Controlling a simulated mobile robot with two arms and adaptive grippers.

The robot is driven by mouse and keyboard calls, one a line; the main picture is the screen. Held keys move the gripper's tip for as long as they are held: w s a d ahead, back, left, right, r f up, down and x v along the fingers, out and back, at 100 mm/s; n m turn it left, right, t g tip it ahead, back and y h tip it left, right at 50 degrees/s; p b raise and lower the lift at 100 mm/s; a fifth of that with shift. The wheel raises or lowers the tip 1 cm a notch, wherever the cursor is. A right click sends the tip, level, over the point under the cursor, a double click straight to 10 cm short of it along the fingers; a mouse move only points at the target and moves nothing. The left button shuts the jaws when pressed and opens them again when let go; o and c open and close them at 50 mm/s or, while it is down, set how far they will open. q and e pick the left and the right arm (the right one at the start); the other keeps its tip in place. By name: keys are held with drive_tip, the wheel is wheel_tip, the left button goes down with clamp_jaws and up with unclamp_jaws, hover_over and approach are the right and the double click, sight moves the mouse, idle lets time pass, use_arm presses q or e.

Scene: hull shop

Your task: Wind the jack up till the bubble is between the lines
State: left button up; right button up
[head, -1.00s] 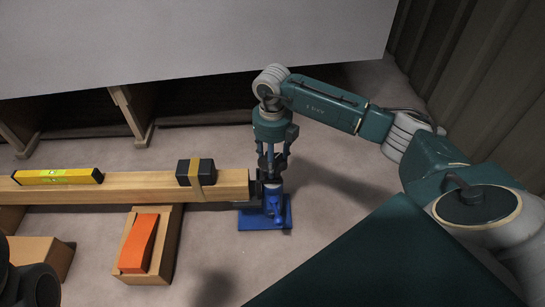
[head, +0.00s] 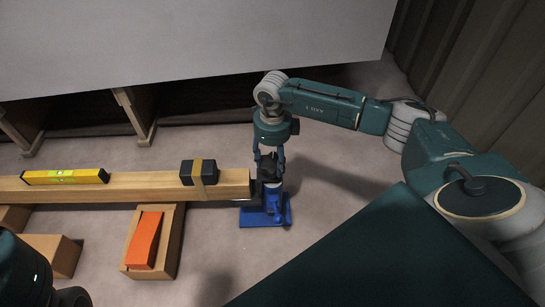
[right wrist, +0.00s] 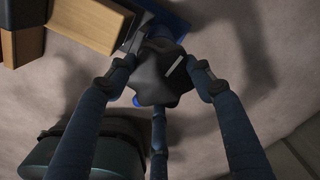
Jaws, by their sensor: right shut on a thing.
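The blue jack (head: 265,213) stands on the floor under the right end of a wooden beam (head: 125,187). Its black star-shaped knob, with a pale mark, shows in the right wrist view (right wrist: 158,85). My right gripper (head: 269,160) points down over the jack, its several fingers shut around the knob; the wrist view shows them touching it at the sides. The yellow level (head: 90,177) lies along the beam toward its left end. Its green vial (head: 62,174) is visible, but the bubble and lines are too small to read. My left gripper is out of view.
A black block with a tan strap (head: 198,172) sits on the beam near the jack. An orange wedge (head: 145,240) lies on a wooden block (head: 170,255) in front. A large pale panel (head: 190,45) overhangs behind on wooden supports. The floor right of the jack is clear.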

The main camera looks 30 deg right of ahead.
sight(272, 162)
drive_tip(key=shift+s+f, duration=0.2)
drive_tip(key=o, duration=1.1)
drive_tip(key=shift+o, duration=0.2)
drive_tip(key=shift+w, duration=0.1)
drive_tip(key=shift+r, duration=0.1)
drive_tip(key=shift+w+r, duration=0.1)
drive_tip(key=shift+r, duration=0.05)
wheel_tip(272, 162, up, 12)
drive_tip(key=shift+f, duration=0.2)
